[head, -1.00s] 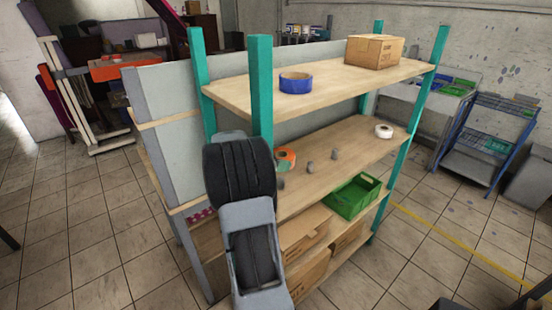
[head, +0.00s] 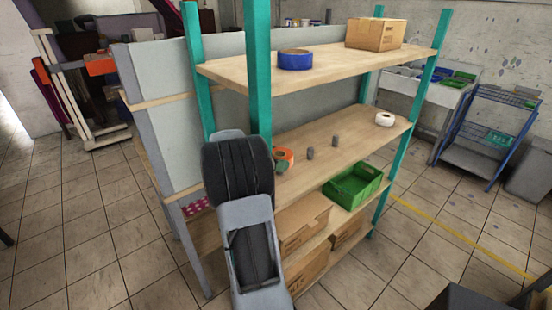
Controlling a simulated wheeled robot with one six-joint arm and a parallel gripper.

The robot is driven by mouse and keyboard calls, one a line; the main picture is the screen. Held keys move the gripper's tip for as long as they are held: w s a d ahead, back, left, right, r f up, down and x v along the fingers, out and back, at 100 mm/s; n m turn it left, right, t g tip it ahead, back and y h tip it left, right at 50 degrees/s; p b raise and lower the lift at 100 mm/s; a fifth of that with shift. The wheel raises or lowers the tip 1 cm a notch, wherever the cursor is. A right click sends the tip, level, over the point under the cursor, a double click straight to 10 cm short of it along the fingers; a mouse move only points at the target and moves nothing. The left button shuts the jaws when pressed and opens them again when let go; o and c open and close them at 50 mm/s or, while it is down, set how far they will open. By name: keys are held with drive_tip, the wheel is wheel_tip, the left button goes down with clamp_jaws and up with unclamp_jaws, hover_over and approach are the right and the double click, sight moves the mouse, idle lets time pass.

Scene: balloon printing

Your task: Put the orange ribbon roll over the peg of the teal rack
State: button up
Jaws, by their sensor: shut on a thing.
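The orange ribbon roll (head: 285,155) is at the left part of the teal rack's (head: 258,90) middle shelf, partly hidden by my arm's dark wrist and the front left post. My gripper (head: 276,159) is mostly hidden behind that wrist; it is shut on the roll. A small grey-green upright piece (head: 281,167), perhaps a peg, shows at the roll's lower front edge. It lines up with two bare grey pegs (head: 310,153) (head: 336,141) farther right. I cannot tell whether the roll is around it, above it or behind it.
A white roll (head: 384,119) is at the right of the middle shelf. A blue roll (head: 295,60) and a cardboard box (head: 376,34) stand on the top shelf. A green crate (head: 352,184) and cardboard boxes (head: 302,224) are below. The left post stands close to my arm.

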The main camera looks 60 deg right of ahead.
drive_tip(key=shift+f+b, duration=0.95)
drive_tip(key=shift+f, duration=1.15)
drive_tip(key=o, duration=0.7)
drive_tip(key=shift+o, duration=0.2)
drive_tip(key=v, duration=1.3)
drive_tip(key=shift+w+a, duration=0.25)
drive_tip(key=shift+a, duration=0.1)
drive_tip(key=s+a+f+m+t+y, duration=0.1)
drive_tip(key=s+a+m+t+y, duration=0.2)
drive_tip(key=a, duration=0.7)
drive_tip(key=s+a+f+m+t+y+p, duration=0.1)
drive_tip(key=a+m+t+y, duration=0.3)
drive_tip(key=a, duration=0.7)
drive_tip(key=s+a+f+m+t+y, duration=0.2)
drive_tip(key=s+a+m+t+y, duration=0.1)
drive_tip(key=a, duration=0.8)
drive_tip(key=shift+s+a+m+t+y+p, duration=0.2)
drive_tip(key=shift+s+m+t+y+p, duration=0.15)
drive_tip(key=shift+s+m+y, duration=0.4)
